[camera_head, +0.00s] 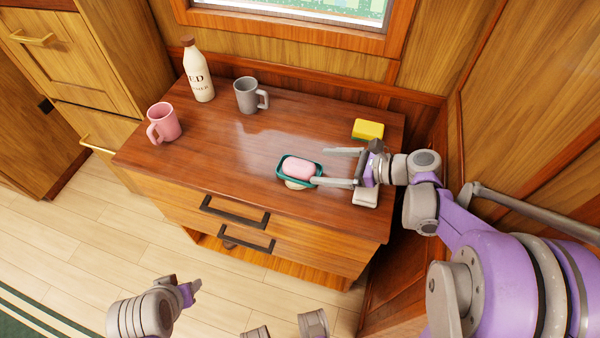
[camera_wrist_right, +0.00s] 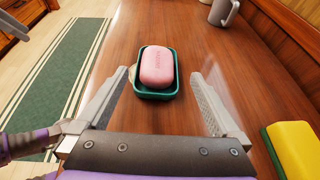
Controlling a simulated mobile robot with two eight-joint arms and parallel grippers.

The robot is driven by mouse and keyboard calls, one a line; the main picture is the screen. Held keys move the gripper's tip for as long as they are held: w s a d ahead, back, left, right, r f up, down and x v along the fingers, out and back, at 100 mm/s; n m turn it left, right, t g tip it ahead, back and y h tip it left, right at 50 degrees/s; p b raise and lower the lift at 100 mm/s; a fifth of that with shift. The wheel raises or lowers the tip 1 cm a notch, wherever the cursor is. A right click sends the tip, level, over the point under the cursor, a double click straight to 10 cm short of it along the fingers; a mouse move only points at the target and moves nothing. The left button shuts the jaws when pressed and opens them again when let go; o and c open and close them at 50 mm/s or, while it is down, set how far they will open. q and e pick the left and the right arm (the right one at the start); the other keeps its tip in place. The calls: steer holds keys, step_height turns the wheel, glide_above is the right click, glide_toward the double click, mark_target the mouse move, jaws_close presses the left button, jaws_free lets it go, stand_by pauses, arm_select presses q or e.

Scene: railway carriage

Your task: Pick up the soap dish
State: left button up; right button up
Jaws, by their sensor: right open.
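The teal soap dish (camera_head: 298,181) with a pink soap bar (camera_head: 298,168) in it sits on the wooden cabinet top near its front edge. My right gripper (camera_head: 319,166) is open and empty, coming in from the right with its fingertips close to the dish. In the right wrist view the dish (camera_wrist_right: 156,94) and soap (camera_wrist_right: 157,67) appear between and just beyond the fingertips (camera_wrist_right: 164,78), nearer the left finger. Any contact with the dish cannot be told. My left gripper (camera_head: 190,290) is low in front of the cabinet, its opening unclear.
A small beige item (camera_head: 296,186) lies partly hidden beside the dish. A yellow-green sponge (camera_head: 368,130) lies behind my right gripper. A grey mug (camera_head: 247,96), pink mug (camera_head: 164,122) and cream bottle (camera_head: 199,76) stand at left. A wooden wall (camera_head: 520,90) bounds the right.

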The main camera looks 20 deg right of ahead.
mark_target(299, 167)
steer(key=x, duration=0.4)
steer(key=shift+s, duration=0.15)
steer(key=shift+f+b+x, duration=0.1)
steer(key=shift+b+x, duration=0.05)
steer(key=shift+x, duration=1.2)
steer(key=shift+f+b+x, duration=0.15)
steer(key=shift+x, duration=1.15)
steer(key=shift+s, duration=0.1)
steer(key=c, duration=1)
